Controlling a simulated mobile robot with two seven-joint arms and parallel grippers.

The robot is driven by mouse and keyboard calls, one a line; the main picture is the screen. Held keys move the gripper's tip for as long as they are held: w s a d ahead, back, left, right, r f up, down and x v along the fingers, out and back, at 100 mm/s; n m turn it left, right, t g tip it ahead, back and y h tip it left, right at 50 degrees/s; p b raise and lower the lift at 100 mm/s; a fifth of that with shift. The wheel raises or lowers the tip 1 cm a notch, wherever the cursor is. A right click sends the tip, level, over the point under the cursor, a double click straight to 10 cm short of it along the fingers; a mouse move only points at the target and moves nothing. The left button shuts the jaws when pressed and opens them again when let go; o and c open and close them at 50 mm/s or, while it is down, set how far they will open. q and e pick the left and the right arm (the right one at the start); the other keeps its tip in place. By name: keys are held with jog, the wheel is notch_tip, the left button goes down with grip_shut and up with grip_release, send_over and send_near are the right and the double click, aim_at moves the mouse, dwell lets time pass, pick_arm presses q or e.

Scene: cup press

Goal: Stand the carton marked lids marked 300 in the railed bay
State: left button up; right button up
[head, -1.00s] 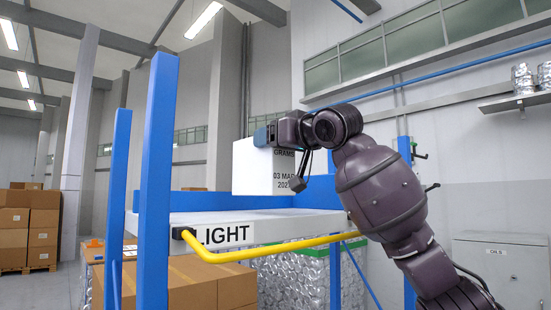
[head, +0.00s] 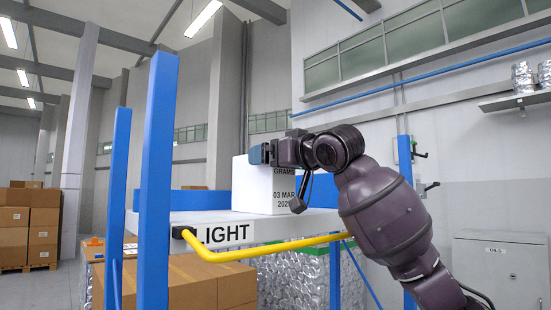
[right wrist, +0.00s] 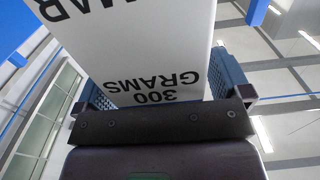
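The white carton (head: 252,187) is upright at the white shelf bay (head: 205,218) marked LIGHT, its base at or very near the deck. Its face reads GRAMS and 03 MAR; in the right wrist view the carton (right wrist: 150,50) reads 300 GRAMS. No word "lids" shows. My right gripper (head: 262,153) is at the carton's top, coming from the right. In the wrist view its blue fingers (right wrist: 165,85) lie against both sides of the carton. Blue rails (head: 198,200) edge the bay behind and left of the carton. My left gripper is out of view.
A yellow bar (head: 262,249) runs along the front, below deck level. Blue posts (head: 157,180) stand at the left. Brown cartons (head: 210,285) and a silvery wrapped stack (head: 300,280) are below the shelf. Deck left of the carton is clear.

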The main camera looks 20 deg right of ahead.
jog(key=shift+r, duration=0.1)
pick_arm(q)
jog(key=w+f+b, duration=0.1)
jog(key=b, duration=0.2)
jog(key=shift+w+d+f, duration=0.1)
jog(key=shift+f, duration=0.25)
pick_arm(e)
jog(key=v, duration=1.2)
jog(key=shift+r, duration=0.1)
